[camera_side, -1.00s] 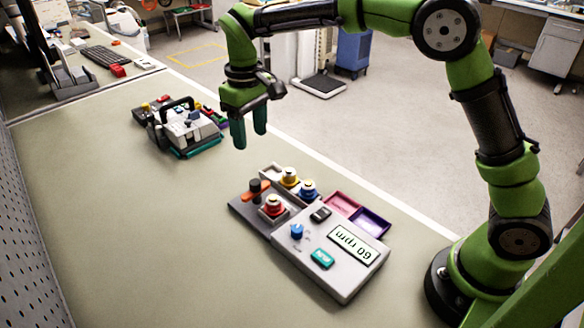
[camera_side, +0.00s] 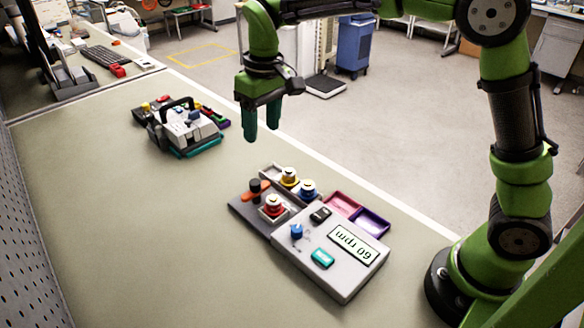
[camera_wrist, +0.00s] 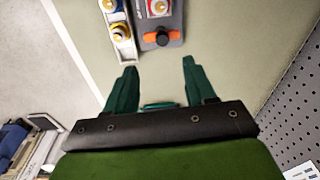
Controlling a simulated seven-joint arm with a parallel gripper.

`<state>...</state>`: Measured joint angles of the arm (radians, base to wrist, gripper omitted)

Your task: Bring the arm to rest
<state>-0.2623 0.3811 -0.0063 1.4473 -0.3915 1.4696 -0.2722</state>
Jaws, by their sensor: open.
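My gripper (camera_side: 262,122) hangs above the bench, fingers pointing down, between the two pumps in the side view. Its teal fingers are apart and nothing is between them. In the wrist view my gripper (camera_wrist: 158,82) also shows both fingers spread and empty. The near pump (camera_side: 325,255) is a grey box with a display reading "60 rpm", a blue knob (camera_side: 297,231) and a teal button (camera_side: 322,258). The far pump (camera_side: 187,130) has a dark carry handle and stands further back on the bench. My gripper touches neither pump.
Beside the near pump is a dark block with an orange lever (camera_side: 257,188) and red, yellow and blue-topped pieces. Pink and purple trays (camera_side: 371,222) adjoin it. A perforated panel (camera_side: 15,230) lines the left edge. The bench (camera_side: 120,240) is bare at the front left.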

